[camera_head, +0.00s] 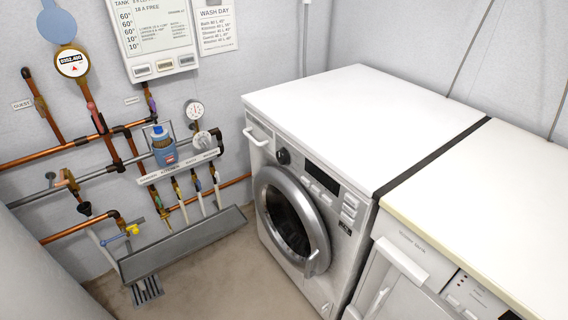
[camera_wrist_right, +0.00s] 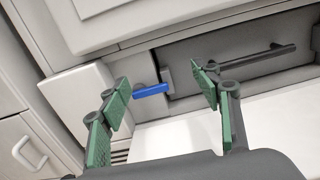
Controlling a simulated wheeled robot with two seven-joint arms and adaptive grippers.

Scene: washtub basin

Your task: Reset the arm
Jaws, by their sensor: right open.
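My right gripper (camera_wrist_right: 162,88) shows in the right wrist view. Its green-padded fingers are spread wide apart, and nothing is held between them. A blue bar (camera_wrist_right: 150,89) appears beyond the fingers, near the left one; I cannot tell how far behind it lies. Neither of my grippers nor arms shows in the head view, and my left gripper is in no view.
In the right wrist view, a dark panel with a bar handle (camera_wrist_right: 257,60) lies beyond the fingers, and a white cabinet (camera_wrist_right: 25,150) stands at left. The head view shows a washing machine (camera_head: 360,105), a white-topped unit (camera_head: 490,190), wall pipes (camera_head: 60,148) and a grey trough (camera_head: 185,245).

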